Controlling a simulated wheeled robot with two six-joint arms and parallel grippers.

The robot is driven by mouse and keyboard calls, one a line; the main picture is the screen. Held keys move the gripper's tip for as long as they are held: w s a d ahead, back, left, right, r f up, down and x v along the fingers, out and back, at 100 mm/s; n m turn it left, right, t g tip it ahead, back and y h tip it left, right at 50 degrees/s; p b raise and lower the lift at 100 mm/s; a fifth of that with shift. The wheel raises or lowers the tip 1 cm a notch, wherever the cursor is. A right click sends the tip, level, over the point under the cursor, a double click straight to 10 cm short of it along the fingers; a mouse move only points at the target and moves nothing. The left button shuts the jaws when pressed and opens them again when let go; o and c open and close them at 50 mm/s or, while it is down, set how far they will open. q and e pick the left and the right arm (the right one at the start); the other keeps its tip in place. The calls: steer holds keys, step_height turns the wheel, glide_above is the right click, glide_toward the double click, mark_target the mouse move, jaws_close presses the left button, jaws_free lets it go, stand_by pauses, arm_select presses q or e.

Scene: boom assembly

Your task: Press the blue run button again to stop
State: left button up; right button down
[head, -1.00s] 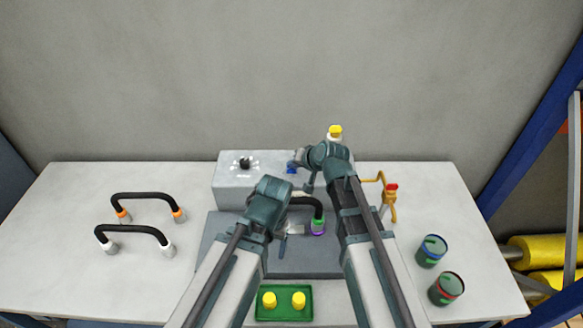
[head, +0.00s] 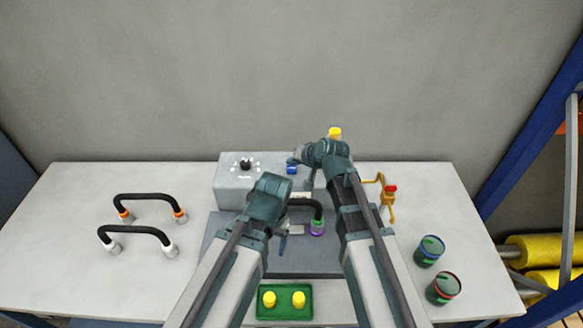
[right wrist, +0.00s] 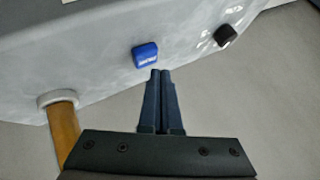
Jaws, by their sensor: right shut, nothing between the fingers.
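The blue run button (head: 292,169) sits on top of the grey control box (head: 232,190), near its right end. It also shows in the right wrist view (right wrist: 145,54). My right gripper (head: 293,160) is shut and empty; in the right wrist view its fingertips (right wrist: 160,73) are just beside the button, with a small gap in the picture.
A black knob (head: 245,164) stands on the box's left part. Black hoses (head: 145,197) lie at the left. A green tray (head: 284,316) with yellow caps is in front. An orange pipe with a red top (head: 389,203) and dark cans (head: 430,251) stand at the right.

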mark_target(293, 170)
steer(key=shift+r+p, duration=2.6)
arm_select(q)
step_height(293, 170, up, 5)
arm_select(e)
steer(key=shift+f, duration=0.1)
steer(key=s+d+f+n+g+h, duration=0.1)
steer(key=s+d+f+g+h, duration=0.2)
steer(key=s+d, duration=0.6)
steer(key=s+d+f+n+g+h, duration=0.15)
steer(key=s+d+f+g, duration=0.25)
steer(key=s+d, duration=0.55)
arm_select(q)
step_height(293, 170, down, 6)
steer(key=b, duration=0.6)
steer(key=shift+f, duration=0.15)
arm_select(e)
steer(key=s+a+f+n, duration=0.1)
steer(key=s+a+f, duration=0.1)
steer(key=a, duration=0.2)
steer(key=s+a+f+n+h, duration=0.1)
steer(key=s+a+f, duration=0.1)
steer(key=a, duration=0.2)
steer(key=s+a+f+n+h, duration=0.1)
steer(key=s+a, duration=0.1)
steer(key=a, duration=0.3)
steer(key=shift+s+f+g, duration=0.2)
steer(key=shift+f+g, duration=0.1)
steer(key=shift+f, duration=0.1)
